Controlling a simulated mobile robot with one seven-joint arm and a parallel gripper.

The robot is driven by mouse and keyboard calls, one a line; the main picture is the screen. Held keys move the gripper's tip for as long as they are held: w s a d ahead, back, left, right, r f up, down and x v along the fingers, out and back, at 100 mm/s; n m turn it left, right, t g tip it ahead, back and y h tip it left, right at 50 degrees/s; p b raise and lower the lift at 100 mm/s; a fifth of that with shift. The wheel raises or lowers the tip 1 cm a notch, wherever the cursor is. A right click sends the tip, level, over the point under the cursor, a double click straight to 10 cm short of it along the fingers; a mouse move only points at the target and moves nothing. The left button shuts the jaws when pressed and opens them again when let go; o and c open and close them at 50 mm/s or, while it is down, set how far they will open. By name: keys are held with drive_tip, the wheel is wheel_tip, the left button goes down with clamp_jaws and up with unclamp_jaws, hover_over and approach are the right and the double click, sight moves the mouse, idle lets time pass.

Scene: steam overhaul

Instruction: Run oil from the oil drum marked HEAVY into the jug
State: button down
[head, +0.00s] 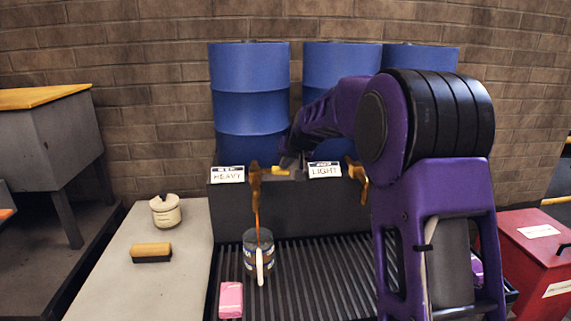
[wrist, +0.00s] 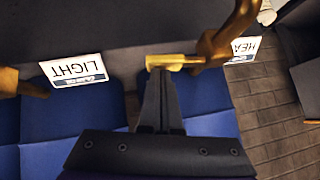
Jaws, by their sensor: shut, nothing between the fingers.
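The blue oil drum marked HEAVY (head: 250,90) stands at the left of the row, above its label (head: 227,174). Its brass tap (head: 255,188) has a lever (head: 275,170) turned out to the right. A thin orange-brown stream of oil (head: 257,222) falls from the tap into the jug (head: 251,262). The jug stands on the grate under the tap, its pale handle towards me. My gripper (head: 290,160) is at the lever's end. In the wrist view my gripper (wrist: 160,76) is shut and empty, its tips at or touching the lever (wrist: 170,62). The oil level is hidden.
The drum marked LIGHT (head: 340,75) and its tap (head: 357,178) are to the right. A pink block (head: 231,300) lies beside the jug. A red cabinet (head: 535,255) is at right.

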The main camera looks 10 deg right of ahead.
drive_tip(key=s+d+r+p, duration=0.1)
drive_tip(key=s+r+p, duration=0.1)
drive_tip(key=s+r, duration=0.5)
wheel_tip(320, 180, up, 4)
drive_tip(key=shift+d+p, duration=0.15)
drive_tip(key=shift+p, duration=0.2)
